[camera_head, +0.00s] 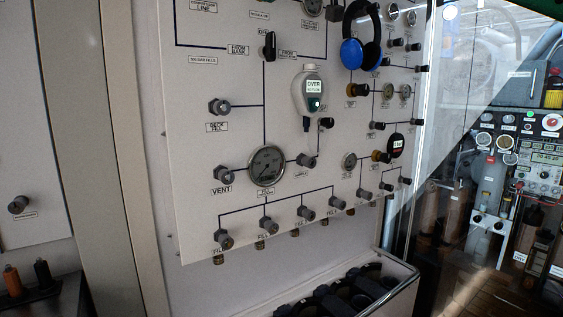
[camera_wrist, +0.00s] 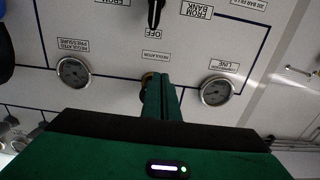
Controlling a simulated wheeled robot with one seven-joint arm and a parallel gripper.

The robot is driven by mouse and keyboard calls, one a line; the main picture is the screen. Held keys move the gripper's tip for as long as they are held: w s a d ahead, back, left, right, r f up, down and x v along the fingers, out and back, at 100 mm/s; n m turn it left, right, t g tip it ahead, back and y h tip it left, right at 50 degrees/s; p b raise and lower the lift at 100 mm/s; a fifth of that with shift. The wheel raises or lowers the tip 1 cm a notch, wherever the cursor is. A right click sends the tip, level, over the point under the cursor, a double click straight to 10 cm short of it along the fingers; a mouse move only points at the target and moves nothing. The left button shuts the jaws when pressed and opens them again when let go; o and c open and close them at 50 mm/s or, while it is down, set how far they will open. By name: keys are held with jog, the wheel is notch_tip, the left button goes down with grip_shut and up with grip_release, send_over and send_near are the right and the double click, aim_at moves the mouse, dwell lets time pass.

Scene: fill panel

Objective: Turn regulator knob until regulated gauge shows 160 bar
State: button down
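In the wrist view the panel appears upside down.
A compressor line gauge (camera_wrist: 216,90) sits right of my fingers. A black selector lever (camera_wrist: 155,13) is near the OFF label. In the head view, blue ear defenders (camera_head: 352,53) and a handheld meter (camera_head: 311,91) hang on the panel, with several valve knobs and a large gauge (camera_head: 267,165) below.

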jog(key=shift+s, duration=0.1)
dwell(0.3)
jog(key=v, duration=0.6)
jog(key=shift+f, duration=0.3)
dwell(0.4)
jog(key=w+a, duration=0.1)
jog(key=w, duration=0.5)
jog(key=shift+w+a+r, duration=0.15)
jog(key=shift+w+r, duration=0.05)
dwell(0.4)
jog(key=shift+r, duration=0.2)
dwell(0.6)
